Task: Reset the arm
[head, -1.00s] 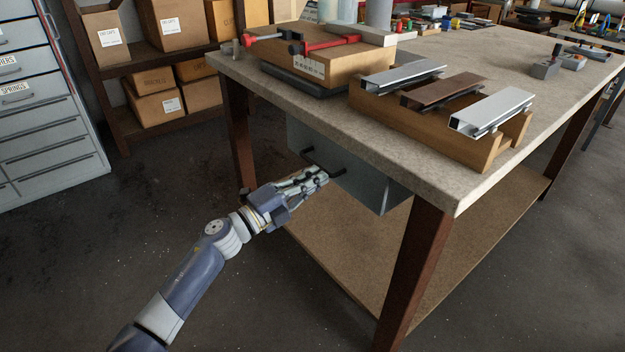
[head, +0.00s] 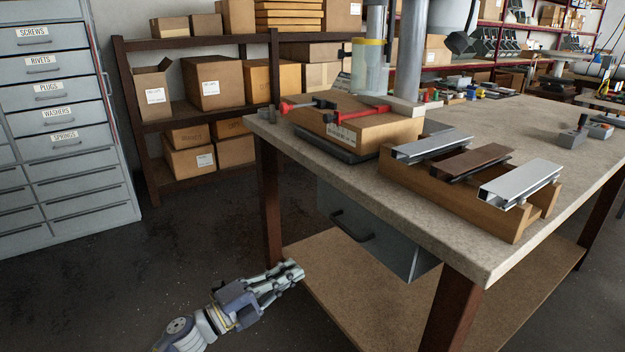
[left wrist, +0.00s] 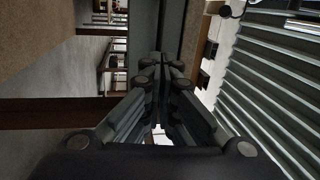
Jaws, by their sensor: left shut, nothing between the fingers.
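My left gripper (head: 286,277) is shut and empty, low in front of the workbench in the head view. It is apart from the grey drawer (head: 400,256) under the bench top, below and to the left of its dark handle (head: 352,226). The drawer looks shut or nearly so; I cannot tell exactly. In the left wrist view the fingers (left wrist: 160,75) of my left gripper meet, with no object visible between them. My right gripper is not in view.
The workbench (head: 330,165) carries a wooden rack (head: 470,205) with several profiles and a box with red clamps (head: 360,125). A labelled drawer cabinet (head: 75,120) stands left, and a shelf with cartons (head: 215,82) behind. The floor (head: 160,260) left of the bench is clear.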

